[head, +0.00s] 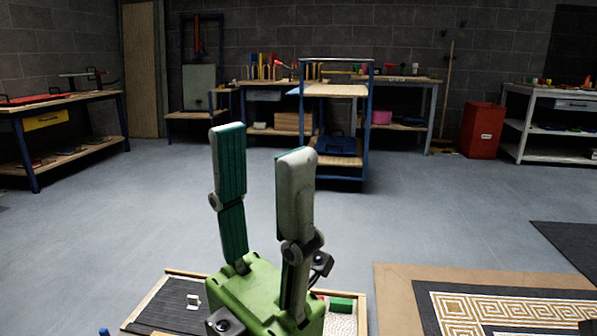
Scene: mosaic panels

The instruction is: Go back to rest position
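My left gripper (262,143) stands in the lower middle of the head view with its two fingers pointing up. The fingers are well apart with nothing between them, so it is open and empty. Its green body hides part of a shallow wood-rimmed tray (137,312) below. My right gripper does not show in this view.
The tray has a dark ribbed section (172,300), a small white piece (193,301) and a green block (341,304). A patterned mosaic panel (497,299) lies at lower right. Workbenches, a blue-framed cart (368,120) and a red bin (482,130) stand beyond open grey floor (430,205).

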